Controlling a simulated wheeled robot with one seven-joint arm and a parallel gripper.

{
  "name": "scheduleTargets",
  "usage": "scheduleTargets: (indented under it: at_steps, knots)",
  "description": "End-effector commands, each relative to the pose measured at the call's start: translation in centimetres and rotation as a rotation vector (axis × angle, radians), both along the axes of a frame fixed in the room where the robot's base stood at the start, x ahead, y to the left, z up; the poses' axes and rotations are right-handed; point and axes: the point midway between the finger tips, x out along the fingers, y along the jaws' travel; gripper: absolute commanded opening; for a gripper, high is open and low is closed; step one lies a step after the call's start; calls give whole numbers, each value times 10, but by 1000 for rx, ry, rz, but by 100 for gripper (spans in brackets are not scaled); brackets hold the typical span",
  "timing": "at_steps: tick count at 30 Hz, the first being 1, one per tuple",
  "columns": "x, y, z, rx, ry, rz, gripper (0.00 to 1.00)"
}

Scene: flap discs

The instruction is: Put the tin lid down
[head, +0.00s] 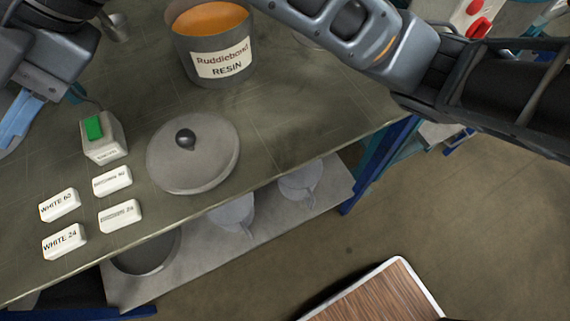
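The tin lid (207,170), a grey disc with a black knob, lies flat on the bench top near its front edge. Nothing is holding it. The open tin (205,65), labelled "RESIN", stands behind it with orange contents showing. My arm crosses the top right, and a grey part of it also shows at the upper left.
A box with a green button (94,128) stands left of the lid. Several white labelled blocks, one reading "WHITE 24" (65,242), lie front left. A lower shelf (140,291) holds grey vessels. A wood-topped surface (375,298) is at the bottom. Bench right of the lid is clear.

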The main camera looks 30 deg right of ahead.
Motion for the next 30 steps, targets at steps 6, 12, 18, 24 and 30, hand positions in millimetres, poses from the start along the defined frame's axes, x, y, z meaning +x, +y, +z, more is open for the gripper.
scheduleTargets:
  at_steps: [6, 12, 18, 24, 30]
  knots:
    - [4, 15, 25, 362, 214, -213, 56]
    - [17, 0, 28, 648, 422, -425, 56]
    - [25, -35, 4, 891, 623, -653, 56]
    - [18, -83, -43, 1088, 788, -896, 56]
    - [-12, -137, -101, 1233, 899, -1145, 56]
